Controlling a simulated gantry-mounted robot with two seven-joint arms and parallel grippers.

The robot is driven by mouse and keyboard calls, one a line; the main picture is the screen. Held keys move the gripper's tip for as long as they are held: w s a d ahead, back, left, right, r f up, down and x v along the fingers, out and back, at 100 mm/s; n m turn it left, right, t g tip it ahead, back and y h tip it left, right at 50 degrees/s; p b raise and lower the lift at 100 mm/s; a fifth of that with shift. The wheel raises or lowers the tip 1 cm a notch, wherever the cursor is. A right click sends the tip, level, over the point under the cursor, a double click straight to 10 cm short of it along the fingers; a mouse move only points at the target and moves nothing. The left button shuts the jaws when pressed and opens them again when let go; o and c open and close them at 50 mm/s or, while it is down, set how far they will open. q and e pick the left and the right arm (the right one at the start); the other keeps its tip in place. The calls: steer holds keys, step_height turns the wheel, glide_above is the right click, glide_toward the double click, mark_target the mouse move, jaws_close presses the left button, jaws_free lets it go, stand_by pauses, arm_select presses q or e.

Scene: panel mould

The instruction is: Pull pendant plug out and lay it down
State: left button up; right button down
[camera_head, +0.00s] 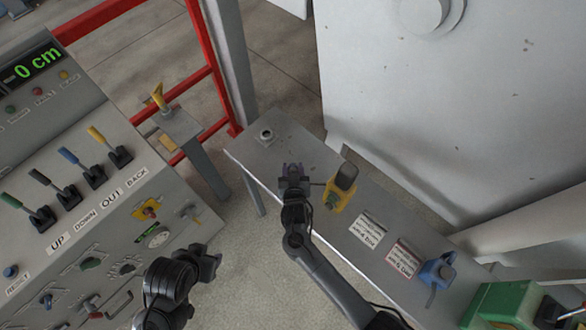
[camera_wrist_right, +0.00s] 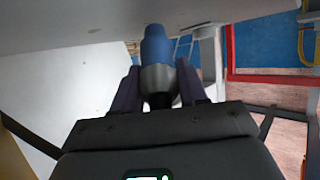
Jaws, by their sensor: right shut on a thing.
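My right gripper (camera_head: 293,172) is over the left part of the grey bench, between a round socket-like fitting (camera_head: 265,134) and a yellow block with a dark grip (camera_head: 338,194). In the right wrist view its two purple fingers (camera_wrist_right: 158,92) are shut on a blue plug-like part with a grey collar (camera_wrist_right: 157,46). That part is hidden by the gripper in the head view. Its far end overlaps a grey surface at the top of the wrist view; whether it touches is unclear. My left gripper (camera_head: 205,263) hangs beside the control panel, its jaws too dark to read.
The grey bench (camera_head: 385,205) also bears two labels (camera_head: 368,229), a blue fitting (camera_head: 437,271) and a green box (camera_head: 505,305). A large pale panel (camera_head: 430,90) stands behind. The control panel (camera_head: 90,215) with levers is at left, near a red frame (camera_head: 208,60).

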stand_by(0.3)
steer(key=c, duration=0.7)
jaws_free()
steer(key=shift+c, duration=0.2)
steer(key=shift+o, duration=1.1)
